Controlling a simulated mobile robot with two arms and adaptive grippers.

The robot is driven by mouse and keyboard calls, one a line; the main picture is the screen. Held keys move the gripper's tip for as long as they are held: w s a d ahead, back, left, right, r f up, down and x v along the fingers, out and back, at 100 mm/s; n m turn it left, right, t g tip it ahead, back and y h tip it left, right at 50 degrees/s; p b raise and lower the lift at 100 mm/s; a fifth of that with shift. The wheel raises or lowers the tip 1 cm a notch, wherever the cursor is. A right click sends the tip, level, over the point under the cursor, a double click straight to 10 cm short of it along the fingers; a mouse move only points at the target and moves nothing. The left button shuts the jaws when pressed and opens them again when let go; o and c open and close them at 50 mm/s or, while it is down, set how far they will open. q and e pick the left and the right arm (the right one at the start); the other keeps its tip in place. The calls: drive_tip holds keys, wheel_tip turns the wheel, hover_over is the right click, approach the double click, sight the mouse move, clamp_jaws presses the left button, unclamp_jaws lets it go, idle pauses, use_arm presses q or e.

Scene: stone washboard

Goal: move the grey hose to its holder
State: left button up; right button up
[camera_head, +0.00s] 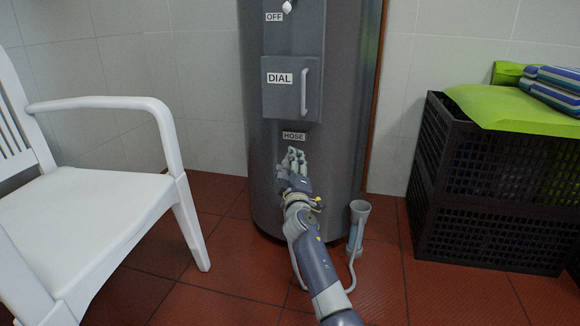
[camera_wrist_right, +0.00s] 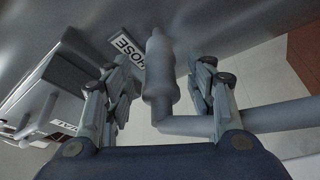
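The grey hose (camera_wrist_right: 158,80) shows in the right wrist view, its thick end section against the tank by the HOSE label (camera_wrist_right: 127,47). A thinner part bends off to the right. In the head view a lower hose loop (camera_head: 351,272) hangs near the floor, and most of the rest is behind my arm. My right gripper (camera_head: 293,160) is at the tank just below the HOSE label. In the wrist view its fingers (camera_wrist_right: 160,88) are open on both sides of the hose end, with gaps visible. A grey cup-topped tube (camera_head: 360,208), possibly the holder, stands right of the tank. My left gripper is out of view.
The grey tank (camera_head: 345,100) stands against the tiled wall, with a DIAL panel (camera_head: 285,100) and its handle (camera_head: 304,92) above my gripper. A white chair (camera_head: 90,205) is at left. A black crate (camera_head: 490,185) with green and striped items is at right. Red floor lies between.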

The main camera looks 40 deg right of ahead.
drive_tip(key=v, duration=0.7)
drive_tip(key=shift+s+a, duration=0.2)
drive_tip(key=shift+s, duration=0.05)
idle(0.6)
